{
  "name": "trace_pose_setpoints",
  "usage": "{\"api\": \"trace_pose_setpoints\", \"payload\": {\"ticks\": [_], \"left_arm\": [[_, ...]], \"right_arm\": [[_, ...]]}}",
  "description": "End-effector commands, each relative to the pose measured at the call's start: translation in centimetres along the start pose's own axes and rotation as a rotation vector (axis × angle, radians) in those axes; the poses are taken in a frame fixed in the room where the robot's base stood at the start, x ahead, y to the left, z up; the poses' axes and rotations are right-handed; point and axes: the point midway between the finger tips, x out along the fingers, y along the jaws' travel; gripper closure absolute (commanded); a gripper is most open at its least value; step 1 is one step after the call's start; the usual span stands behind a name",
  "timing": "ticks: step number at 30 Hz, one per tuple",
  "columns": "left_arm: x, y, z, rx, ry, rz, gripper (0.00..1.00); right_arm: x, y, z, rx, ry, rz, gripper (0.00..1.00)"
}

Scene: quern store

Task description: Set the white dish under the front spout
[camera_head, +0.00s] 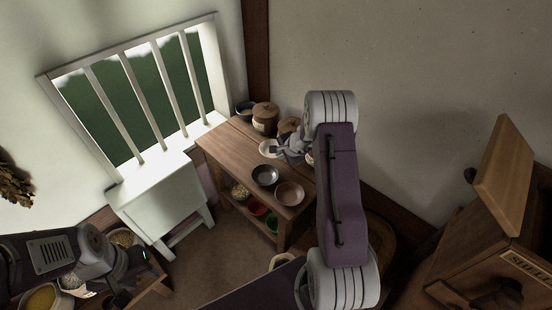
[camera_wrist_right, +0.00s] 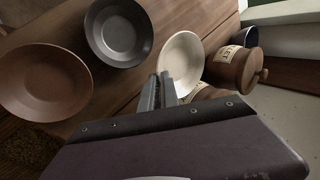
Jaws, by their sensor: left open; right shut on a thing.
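The white dish (camera_head: 268,149) is at the back of the wooden table, beside the lidded jars; it also shows in the right wrist view (camera_wrist_right: 183,58). My right gripper (camera_head: 279,148) is shut on its near rim, with the fingers (camera_wrist_right: 158,90) showing in the wrist view. I cannot tell whether the dish rests on the wood or is just above it. My left gripper (camera_head: 128,278) is open at the lower left, over a low table with bowls. I cannot make out a front spout in either view.
A dark bowl (camera_head: 265,175) and a brown bowl (camera_head: 289,193) stand on the table in front of the dish. A lidded jar (camera_head: 265,118) stands behind it. A white legged cabinet (camera_head: 165,205) stands under the barred window. A wooden labelled chest (camera_head: 480,265) is at right.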

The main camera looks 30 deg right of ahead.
Motion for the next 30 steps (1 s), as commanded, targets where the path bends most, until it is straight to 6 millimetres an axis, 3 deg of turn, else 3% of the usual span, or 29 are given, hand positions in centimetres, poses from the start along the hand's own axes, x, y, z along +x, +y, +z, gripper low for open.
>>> {"api": "trace_pose_setpoints", "payload": {"ticks": [1,6,12,30], "left_arm": [[1.1,0.0,0.1,0.0,0.0,0.0,0.59],[1.5,0.0,0.1,0.0,0.001,0.0,0.59],[1.5,0.0,0.1,0.0,0.001,0.0,0.59],[1.6,0.0,0.1,0.0,0.001,0.0,0.59]], "right_arm": [[-0.9,0.8,-0.2,0.001,0.004,-0.004,1.0],[-5.2,2.4,-0.6,0.0,0.004,-0.005,1.0],[-8.0,3.6,-0.8,-0.002,0.002,-0.004,1.0],[-8.8,4.0,-0.8,-0.002,0.001,-0.003,1.0]]}}
